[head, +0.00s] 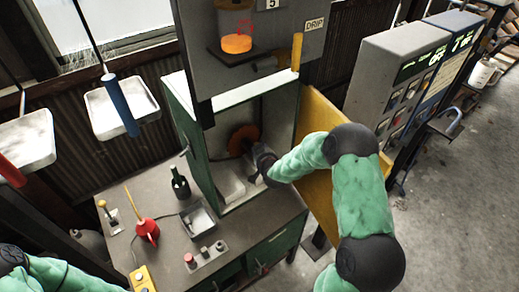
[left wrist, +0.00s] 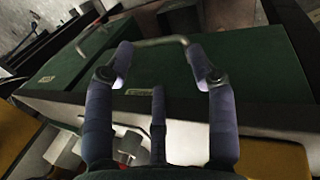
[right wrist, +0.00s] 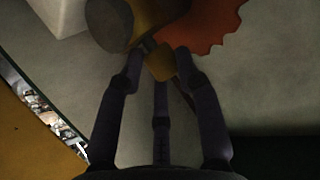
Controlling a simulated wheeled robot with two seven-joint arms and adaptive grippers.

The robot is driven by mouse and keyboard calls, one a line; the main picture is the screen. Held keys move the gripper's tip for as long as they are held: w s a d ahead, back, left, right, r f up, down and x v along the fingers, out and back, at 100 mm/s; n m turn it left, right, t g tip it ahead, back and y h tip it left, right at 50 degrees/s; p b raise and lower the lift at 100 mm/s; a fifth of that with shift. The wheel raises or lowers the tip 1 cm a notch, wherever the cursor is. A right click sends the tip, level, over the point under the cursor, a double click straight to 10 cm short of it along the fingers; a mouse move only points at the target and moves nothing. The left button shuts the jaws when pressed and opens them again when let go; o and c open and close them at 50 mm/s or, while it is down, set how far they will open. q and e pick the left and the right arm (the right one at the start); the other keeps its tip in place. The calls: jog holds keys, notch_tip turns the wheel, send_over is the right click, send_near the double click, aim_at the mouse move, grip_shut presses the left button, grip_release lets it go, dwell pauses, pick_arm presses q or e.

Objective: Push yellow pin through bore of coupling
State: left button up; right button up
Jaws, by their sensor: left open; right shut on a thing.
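The yellow pin (right wrist: 161,62) shows as a short yellow-brown piece between the fingertips of my right gripper (right wrist: 160,70), which is shut on it. A dark-ended yellow-brown cylinder (right wrist: 112,22), seemingly the coupling, lies just beyond. A red jagged disc (right wrist: 214,28) is behind it. Whether the pin is inside a bore is hidden. In the head view my right gripper (head: 262,163) reaches into the green cabinet, near the red disc (head: 243,139). My left gripper (left wrist: 162,68) shows only in its wrist view, open and empty, before a green drawer front with a metal handle (left wrist: 150,42).
The green cabinet (head: 187,125) stands open, its yellow door (head: 313,118) to the right. The workbench (head: 165,255) holds a dark bottle (head: 180,184), a red oil can (head: 147,230), a metal tray (head: 198,220) and a button box (head: 205,257). Control cabinets (head: 385,75) stand right.

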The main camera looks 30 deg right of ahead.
jog(key=shift+s+f+b, duration=0.1)
jog(key=shift+f+b, duration=0.25)
jog(key=shift+f, duration=0.05)
jog(key=o, duration=1.2)
jog(key=shift+a+f, duration=0.1)
jog(key=shift+f, duration=0.05)
jog(key=shift+c, duration=0.2)
jog(key=shift+f, duration=0.1)
jog(key=v, duration=1.2)
jog(key=shift+r, duration=0.25)
jog(key=shift+f, duration=0.1)
